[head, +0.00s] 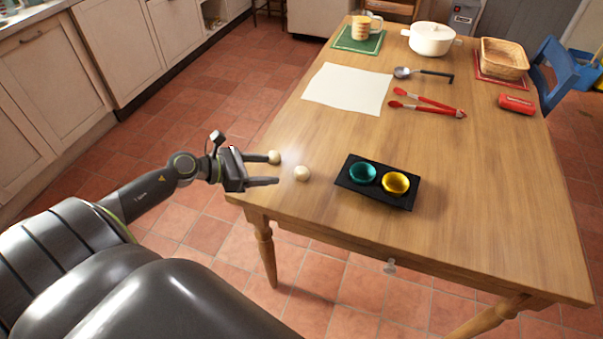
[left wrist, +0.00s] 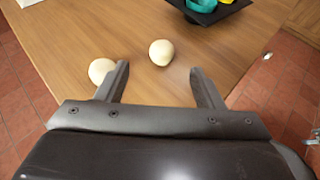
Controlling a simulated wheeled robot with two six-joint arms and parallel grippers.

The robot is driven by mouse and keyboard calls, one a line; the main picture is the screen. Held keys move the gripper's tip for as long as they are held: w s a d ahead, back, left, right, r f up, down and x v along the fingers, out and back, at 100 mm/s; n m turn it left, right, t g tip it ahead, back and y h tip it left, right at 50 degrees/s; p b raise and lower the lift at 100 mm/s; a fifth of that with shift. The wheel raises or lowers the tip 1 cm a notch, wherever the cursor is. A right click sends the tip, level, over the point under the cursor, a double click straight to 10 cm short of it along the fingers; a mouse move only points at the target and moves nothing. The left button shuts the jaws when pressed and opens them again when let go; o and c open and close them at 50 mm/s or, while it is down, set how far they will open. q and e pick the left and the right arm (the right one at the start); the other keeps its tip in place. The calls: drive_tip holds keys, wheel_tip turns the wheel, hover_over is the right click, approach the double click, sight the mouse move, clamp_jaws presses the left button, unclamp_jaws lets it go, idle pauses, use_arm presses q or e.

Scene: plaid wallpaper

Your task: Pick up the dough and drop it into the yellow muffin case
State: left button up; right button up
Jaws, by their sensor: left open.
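Two pale dough balls lie on the wooden table (head: 470,215) near its left corner. One dough ball (head: 301,173) is just ahead of my open, empty left gripper (head: 272,169). In the left wrist view it (left wrist: 160,52) shows beyond the gap between the fingers. The other dough ball (head: 274,157) is by the far finger's tip; in the left wrist view this ball (left wrist: 100,70) is outside the left finger, partly hidden by it. The yellow muffin case (head: 395,184) sits in a black tray (head: 372,197), right of the teal case (head: 362,173). My right gripper is out of view.
A white sheet (head: 346,88), a ladle (head: 424,73), red tongs (head: 428,104) and a red can (head: 516,104) lie farther back. A mug (head: 361,29), white pot (head: 431,39) and basket (head: 503,58) stand at the back. The table right of the tray is clear.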

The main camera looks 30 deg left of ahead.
sight(301, 170)
use_arm(q)
drive_tip(key=p+x, duration=0.1)
drive_tip(key=x, duration=0.4)
drive_tip(key=shift+w+d+f, duration=0.15)
drive_tip(key=shift+w+d, duration=0.1)
drive_tip(key=shift+w, duration=0.05)
drive_tip(key=shift+p+x, duration=0.6)
drive_tip(key=shift+x, duration=2)
drive_tip(key=shift+s+d, duration=0.15)
drive_tip(key=shift+c, duration=0.4)
drive_tip(key=c, duration=1)
